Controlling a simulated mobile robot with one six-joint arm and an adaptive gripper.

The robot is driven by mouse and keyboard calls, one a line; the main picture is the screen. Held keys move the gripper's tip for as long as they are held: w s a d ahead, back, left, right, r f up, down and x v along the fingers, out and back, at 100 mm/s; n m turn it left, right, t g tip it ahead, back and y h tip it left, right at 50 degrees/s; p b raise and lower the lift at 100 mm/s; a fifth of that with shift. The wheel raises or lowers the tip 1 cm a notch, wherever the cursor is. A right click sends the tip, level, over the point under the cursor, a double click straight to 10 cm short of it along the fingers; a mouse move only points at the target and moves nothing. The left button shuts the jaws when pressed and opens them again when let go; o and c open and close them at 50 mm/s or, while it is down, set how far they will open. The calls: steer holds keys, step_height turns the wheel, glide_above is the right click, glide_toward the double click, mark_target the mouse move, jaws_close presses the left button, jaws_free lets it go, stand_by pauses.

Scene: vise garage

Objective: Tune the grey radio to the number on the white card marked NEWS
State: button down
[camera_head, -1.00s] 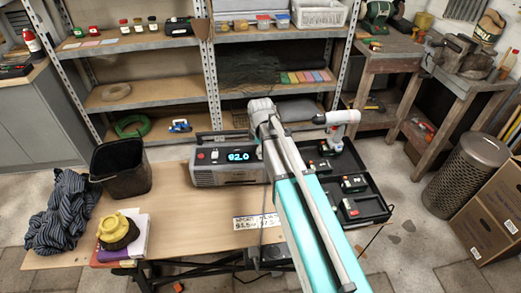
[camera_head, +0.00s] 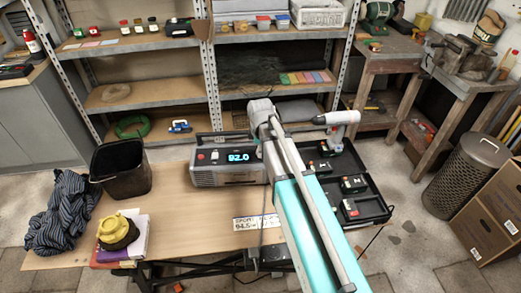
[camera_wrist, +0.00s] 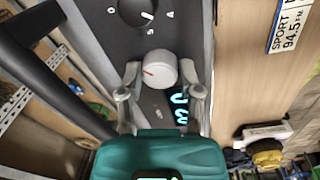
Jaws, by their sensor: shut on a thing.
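The grey radio (camera_head: 225,177) stands at the back of the wooden table, and its lit blue display (camera_head: 239,156) appears to read 92.0. In the wrist view, my gripper (camera_wrist: 162,88) is shut on the radio's round white knob (camera_wrist: 159,68), with one finger on each side. The knob has a red mark pointing toward the left. The display (camera_wrist: 181,108) is partly hidden by a finger. A white card (camera_head: 245,223) lies at the table's front; it also shows in the wrist view (camera_wrist: 290,25), reading SPORT 94.5 FM. Another card beside it is mostly hidden, and I cannot read NEWS anywhere.
A black dial (camera_wrist: 138,10) sits near the knob on the radio. A black compartment tray (camera_head: 375,208) is right of my arm. A dark bin (camera_head: 122,168), striped cloth (camera_head: 65,205) and yellow object (camera_head: 117,228) are on the left. The table's middle left is clear.

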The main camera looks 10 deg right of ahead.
steer(key=m, duration=0.4)
steer(key=shift+m, duration=0.3)
steer(key=m, duration=0.5)
steer(key=shift+a+g, duration=0.1)
steer(key=shift+g, duration=0.2)
steer(key=m, duration=0.5)
steer(key=shift+m+h, duration=0.3)
steer(key=shift+m, duration=0.1)
steer(key=m, duration=0.5)
steer(key=shift+g, duration=0.3)
steer(key=shift+m, duration=0.3)
steer(key=shift+c, duration=1.3)
jaws_free()
steer(key=shift+n, duration=0.4)
